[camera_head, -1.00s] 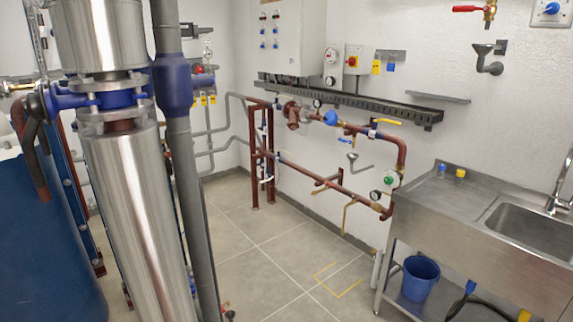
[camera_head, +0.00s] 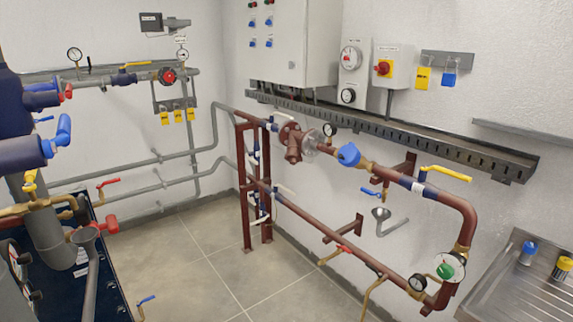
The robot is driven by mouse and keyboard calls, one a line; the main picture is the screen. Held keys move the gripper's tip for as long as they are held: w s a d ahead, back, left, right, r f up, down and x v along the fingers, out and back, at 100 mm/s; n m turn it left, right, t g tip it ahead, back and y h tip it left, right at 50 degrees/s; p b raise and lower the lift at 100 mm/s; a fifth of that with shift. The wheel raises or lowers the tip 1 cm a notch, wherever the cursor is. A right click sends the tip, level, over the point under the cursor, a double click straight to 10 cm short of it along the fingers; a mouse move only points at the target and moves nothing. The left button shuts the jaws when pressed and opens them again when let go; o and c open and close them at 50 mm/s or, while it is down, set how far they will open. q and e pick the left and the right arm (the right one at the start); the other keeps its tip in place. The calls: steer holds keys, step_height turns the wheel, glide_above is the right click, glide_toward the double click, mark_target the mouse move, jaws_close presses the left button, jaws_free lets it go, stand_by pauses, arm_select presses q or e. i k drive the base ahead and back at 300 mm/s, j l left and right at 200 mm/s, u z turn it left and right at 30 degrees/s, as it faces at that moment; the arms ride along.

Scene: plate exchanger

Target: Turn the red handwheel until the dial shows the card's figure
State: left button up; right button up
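A red handwheel (camera_head: 168,76) sits on the grey pipe along the back wall, at the upper left. A small round dial (camera_head: 181,55) stands just above and to the right of it, with a small white tag-like piece (camera_head: 180,38) over it. Another round dial (camera_head: 74,54) stands on the same pipe further left. The readings and any figure are too small to read. I cannot tell which piece is the card. Neither of my grippers shows in this view.
Blue pipework (camera_head: 30,152) and a dark blue unit (camera_head: 108,285) fill the left side. A red-brown pipe run (camera_head: 330,242) with valves spans the middle and right. A steel sink top (camera_head: 525,290) is at lower right. Tiled floor (camera_head: 205,260) is clear in the middle.

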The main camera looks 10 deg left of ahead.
mark_target(168, 76)
steer(key=i+u, duration=0.1)
steer(key=i, duration=0.4)
steer(key=i+l+u, duration=0.1)
steer(key=i, duration=0.45)
steer(key=i+l+u, duration=0.1)
steer(key=i, duration=0.4)
steer(key=i+l+u, duration=0.2)
steer(key=i+u, duration=0.2)
steer(key=i+l+u, duration=0.75)
